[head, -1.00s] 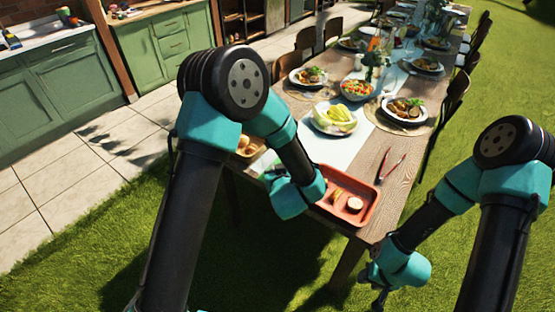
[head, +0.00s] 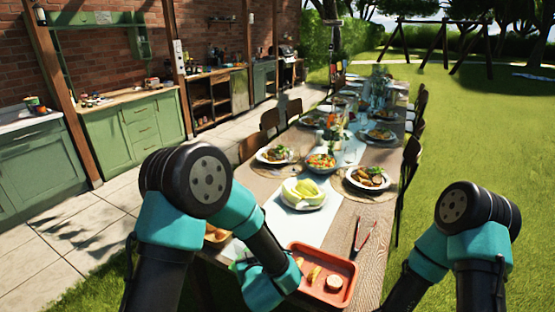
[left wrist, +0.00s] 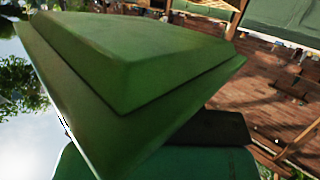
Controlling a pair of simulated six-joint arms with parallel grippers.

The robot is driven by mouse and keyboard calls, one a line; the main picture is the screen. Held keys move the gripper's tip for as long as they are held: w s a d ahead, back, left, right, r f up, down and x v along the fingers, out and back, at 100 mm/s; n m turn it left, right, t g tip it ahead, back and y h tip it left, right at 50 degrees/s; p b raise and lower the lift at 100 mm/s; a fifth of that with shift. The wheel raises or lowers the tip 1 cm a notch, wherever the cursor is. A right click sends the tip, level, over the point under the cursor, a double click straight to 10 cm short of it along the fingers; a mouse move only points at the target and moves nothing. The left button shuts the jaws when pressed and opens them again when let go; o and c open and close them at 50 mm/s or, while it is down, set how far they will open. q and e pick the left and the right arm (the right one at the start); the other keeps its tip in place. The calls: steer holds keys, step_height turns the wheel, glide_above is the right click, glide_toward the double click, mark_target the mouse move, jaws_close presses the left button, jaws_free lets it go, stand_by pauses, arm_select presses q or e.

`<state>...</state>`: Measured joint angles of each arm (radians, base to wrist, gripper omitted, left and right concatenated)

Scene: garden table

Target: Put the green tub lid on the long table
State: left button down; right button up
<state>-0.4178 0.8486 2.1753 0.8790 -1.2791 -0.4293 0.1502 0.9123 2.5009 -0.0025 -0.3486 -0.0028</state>
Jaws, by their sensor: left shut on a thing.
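The green tub lid (left wrist: 150,65) fills much of the left wrist view, close to the camera and tilted, with a raised middle and a flat rim. My left gripper (left wrist: 205,128) is shut on it; only a dark part of the gripper shows below the lid and the fingertips are mostly hidden. In the head view my left arm reaches down by the near end of the long table (head: 372,225), and its gripper and the lid cannot be made out there. My right gripper is out of view, below the head picture's lower edge.
An orange tray (head: 345,283) with food stands at the table's near end, with tongs (head: 367,240) beside it. Bare wood shows along the right edge.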

arm_select(q)
steer(key=w+a+r+m+h, duration=0.2)
steer(key=a+r+m+h, duration=0.3)
steer(key=a+m+h, duration=0.2)
steer(key=shift+w+a+h, duration=0.4)
steer(key=shift+a+h, duration=0.5)
steer(key=shift+a, duration=0.25)
steer(key=shift+d, duration=0.1)
steer(key=s+d+f+n+y, duration=0.1)
steer(key=d+n+y, duration=0.1)
steer(key=d+y, duration=0.1)
steer(key=s+d+f+n+y, duration=0.1)
steer(key=d+f+n+y, duration=0.1)
steer(key=d+y, duration=0.1)
steer(key=s+d+f+n+y, duration=0.1)
steer(key=d+f+n+y, duration=0.1)
steer(key=d+n+y, duration=0.1)
steer(key=shift+d, duration=0.15)
steer(key=shift+w, duration=0.1)
stand_by(0.4)
